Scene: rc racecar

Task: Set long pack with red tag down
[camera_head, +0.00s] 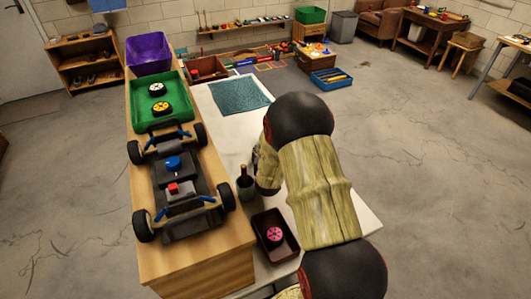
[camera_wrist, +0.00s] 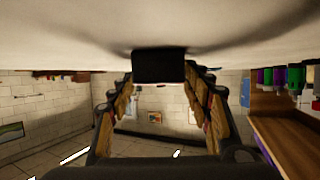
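A dark block (camera_wrist: 158,66), which may be the long pack, sits between the fingertips of my gripper (camera_wrist: 160,80) in the wrist view. Both fingers lie close against its sides. Its far end is at or very near the pale table surface, with a dark shadow around it. No red tag shows on the face I see. In the head view my arm hides the block and most of the gripper, above the white table (camera_head: 222,110). A car chassis (camera_head: 178,215) on the wooden bench carries a blue part (camera_head: 173,163) and a red part (camera_head: 173,188).
A dark tray (camera_head: 289,252) with a pink wheel (camera_head: 274,235) and a dark bottle-like item (camera_head: 245,182) stand near my arm. A teal mat (camera_head: 240,95) lies at the table's far end. The wooden bench (camera_head: 210,258) also holds green and purple bins.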

